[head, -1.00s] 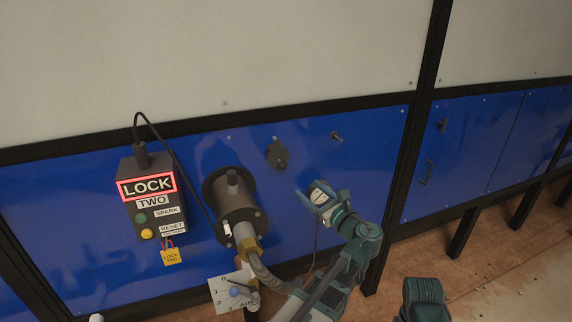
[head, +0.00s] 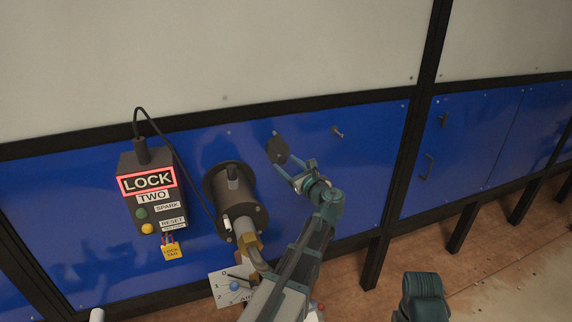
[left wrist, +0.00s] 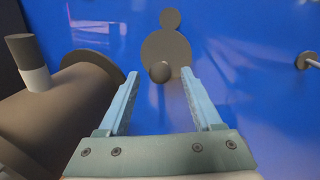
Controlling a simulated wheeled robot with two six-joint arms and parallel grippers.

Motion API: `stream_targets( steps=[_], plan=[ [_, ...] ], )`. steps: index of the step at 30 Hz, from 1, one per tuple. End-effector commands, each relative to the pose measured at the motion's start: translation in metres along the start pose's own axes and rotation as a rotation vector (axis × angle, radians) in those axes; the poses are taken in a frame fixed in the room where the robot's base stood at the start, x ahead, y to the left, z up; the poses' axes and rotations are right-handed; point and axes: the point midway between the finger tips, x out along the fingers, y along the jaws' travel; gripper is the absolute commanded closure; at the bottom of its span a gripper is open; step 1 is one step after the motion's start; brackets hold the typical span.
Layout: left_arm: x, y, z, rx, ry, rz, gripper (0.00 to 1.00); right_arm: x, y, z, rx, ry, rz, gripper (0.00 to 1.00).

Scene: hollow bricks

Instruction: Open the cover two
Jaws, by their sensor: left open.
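The cover (head: 277,149) is a dark grey disc on the blue panel, right of the burner cylinder. In the left wrist view the cover (left wrist: 166,48) has a smaller round tab above it and a round knob (left wrist: 160,71) on its lower part. My left gripper (head: 296,171) is open and empty, just below and right of the cover in the head view. In the left wrist view its fingers (left wrist: 160,80) point at the panel, with the knob appearing between their tips. I cannot tell whether they touch it.
The dark cylinder (head: 237,195) with a hose fitting stands out close left of my left gripper. A dial plate (head: 229,287) is below. A small peg (head: 337,132) sticks out right of the cover.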

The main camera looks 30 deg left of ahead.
Motion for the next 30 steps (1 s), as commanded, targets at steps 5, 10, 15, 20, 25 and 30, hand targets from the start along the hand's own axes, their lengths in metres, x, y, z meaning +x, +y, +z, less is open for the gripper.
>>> stream_targets(
  steps=[5, 10, 15, 20, 25, 30],
  plan=[
    [0.0088, -0.0001, 0.0000, 0.000, 0.000, 0.000, 0.34, 0.0000, 0.0000, 0.0000, 0.000, 0.000, 0.000, 0.50],
    [0.0095, 0.0002, 0.0000, 0.000, 0.000, -0.001, 0.34, 0.0000, 0.0000, 0.0000, 0.000, 0.000, 0.000, 0.50],
    [0.0093, 0.0002, 0.0000, 0.000, 0.000, 0.000, 0.45, 0.0000, 0.0000, 0.0000, 0.000, 0.000, 0.000, 0.50],
    [0.0092, 0.0001, 0.0000, 0.000, 0.000, 0.000, 0.73, 0.0000, 0.0000, 0.0000, 0.000, 0.000, 0.000, 0.50],
    [0.0091, 0.0001, 0.0000, 0.000, 0.000, 0.000, 1.00, 0.0000, 0.0000, 0.0000, 0.000, 0.000, 0.000, 0.50],
    [0.0091, 0.0001, 0.0000, 0.000, 0.000, 0.000, 1.00, 0.0000, 0.0000, 0.0000, 0.000, 0.000, 0.000, 0.50]
  ],
)
